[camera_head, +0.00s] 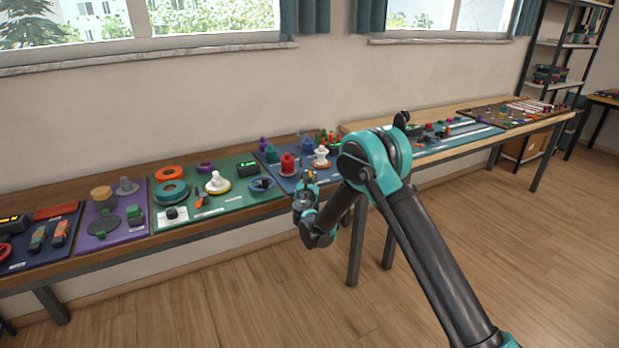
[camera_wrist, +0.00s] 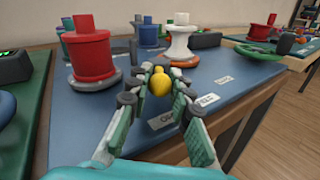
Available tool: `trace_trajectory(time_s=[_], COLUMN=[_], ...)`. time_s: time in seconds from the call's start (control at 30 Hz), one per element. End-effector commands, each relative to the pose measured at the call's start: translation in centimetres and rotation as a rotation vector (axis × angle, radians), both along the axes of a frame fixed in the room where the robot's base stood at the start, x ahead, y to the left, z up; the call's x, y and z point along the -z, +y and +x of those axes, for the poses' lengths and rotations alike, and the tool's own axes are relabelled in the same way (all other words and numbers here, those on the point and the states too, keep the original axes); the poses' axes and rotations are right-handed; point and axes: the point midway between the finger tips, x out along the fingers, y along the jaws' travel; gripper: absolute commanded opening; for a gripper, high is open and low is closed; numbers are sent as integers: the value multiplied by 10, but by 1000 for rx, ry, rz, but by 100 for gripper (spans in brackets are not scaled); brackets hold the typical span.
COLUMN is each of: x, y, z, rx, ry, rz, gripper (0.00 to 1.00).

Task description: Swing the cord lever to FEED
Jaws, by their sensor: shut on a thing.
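The cord lever's yellow knob (camera_wrist: 160,83) shows in the wrist view near the front edge of the blue board (camera_wrist: 110,125). My gripper (camera_wrist: 160,80) has its two fingers on either side of the knob and is shut on it. The lever's shaft and pivot are hidden behind the knob and fingers. Small white labels (camera_wrist: 207,100) lie on the board to the right of and below the knob; their words are too blurred to read surely. In the head view my gripper (camera_head: 306,184) is at the front edge of the blue board, and the lever is too small to make out.
A red spool (camera_wrist: 92,55) stands behind left of my gripper and a white spool (camera_wrist: 180,42) behind right. More coloured spools stand farther back. A green board (camera_head: 225,207) with rings and parts lies to the left. The floor (camera_head: 200,310) in front is clear.

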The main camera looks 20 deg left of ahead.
Motion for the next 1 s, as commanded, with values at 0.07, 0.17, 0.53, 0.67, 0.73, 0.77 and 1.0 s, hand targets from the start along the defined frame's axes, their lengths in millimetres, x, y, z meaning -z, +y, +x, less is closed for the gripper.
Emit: trace_trajectory(time_s=[0.07,0.17,0.53,0.67,0.73,0.77,1.0], x=[0,0,0,0,0,0,0], y=[-2,-5,-22,-27,-29,-30,-35], z=[0,2,12,17,20,21,31], rx=[-18,-57,-347,-470,-536,-564,-785], ry=[0,0,1,0,0,0,1], rz=[0,0,0,0,0,0,0], gripper=[0,0,0,0,0,0,0])
